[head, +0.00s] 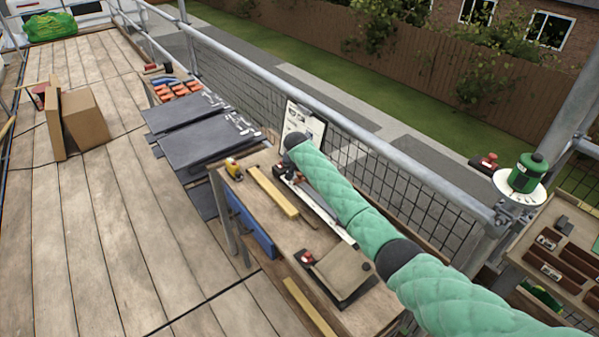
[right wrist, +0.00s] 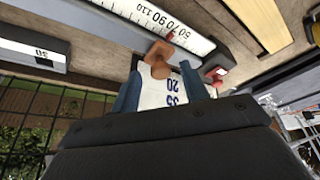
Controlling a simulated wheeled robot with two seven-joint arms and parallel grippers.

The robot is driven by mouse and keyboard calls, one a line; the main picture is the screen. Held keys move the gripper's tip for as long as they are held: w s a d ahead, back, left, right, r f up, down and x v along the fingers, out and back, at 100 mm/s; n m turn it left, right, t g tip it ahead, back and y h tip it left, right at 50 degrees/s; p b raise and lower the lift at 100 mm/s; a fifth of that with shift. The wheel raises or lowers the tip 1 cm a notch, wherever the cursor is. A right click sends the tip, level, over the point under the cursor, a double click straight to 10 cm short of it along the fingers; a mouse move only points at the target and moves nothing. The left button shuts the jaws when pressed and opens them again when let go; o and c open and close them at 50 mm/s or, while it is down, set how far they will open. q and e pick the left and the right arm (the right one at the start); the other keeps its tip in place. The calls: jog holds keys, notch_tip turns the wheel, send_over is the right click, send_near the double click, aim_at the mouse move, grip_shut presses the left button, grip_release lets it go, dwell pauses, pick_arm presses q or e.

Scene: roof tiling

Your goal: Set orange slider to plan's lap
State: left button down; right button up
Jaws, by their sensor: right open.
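The orange slider (right wrist: 159,58) is an orange-brown knob on the edge of a grey gauge in the right wrist view. A white scale (right wrist: 160,18) with printed numbers runs along the gauge, and a small red pointer (right wrist: 170,35) sits at it above the knob. My right gripper (right wrist: 160,76) is open, its two blue fingers on either side of the knob's lower part; I cannot tell whether they touch it. In the head view the gripper is mostly hidden by my green-sleeved arm. A clipboard (head: 303,130) with a plan sheet stands behind the bench; its writing is unreadable. My left gripper is not in view.
The gauge lies on a wooden bench (head: 257,213) with a yellow strip (head: 272,192) and a yellow tool (head: 233,168). Dark slates (head: 205,140) are stacked beyond it. A railing (head: 330,112) runs behind. The plank deck at left is largely clear.

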jog(key=shift+a+r, duration=0.1)
jog(key=shift+r, duration=0.1)
jog(key=shift+b+v, duration=0.65)
jog(key=shift+v, duration=0.45)
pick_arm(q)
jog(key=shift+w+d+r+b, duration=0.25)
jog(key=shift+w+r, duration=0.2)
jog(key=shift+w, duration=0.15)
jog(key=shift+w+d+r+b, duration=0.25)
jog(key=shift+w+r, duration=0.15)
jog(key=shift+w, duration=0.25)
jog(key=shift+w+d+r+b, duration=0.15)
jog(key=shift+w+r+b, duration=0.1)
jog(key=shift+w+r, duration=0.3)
pick_arm(e)
jog(key=shift+v, duration=2.6)
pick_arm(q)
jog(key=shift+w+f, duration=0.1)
pick_arm(e)
jog(key=shift+f, duration=0.1)
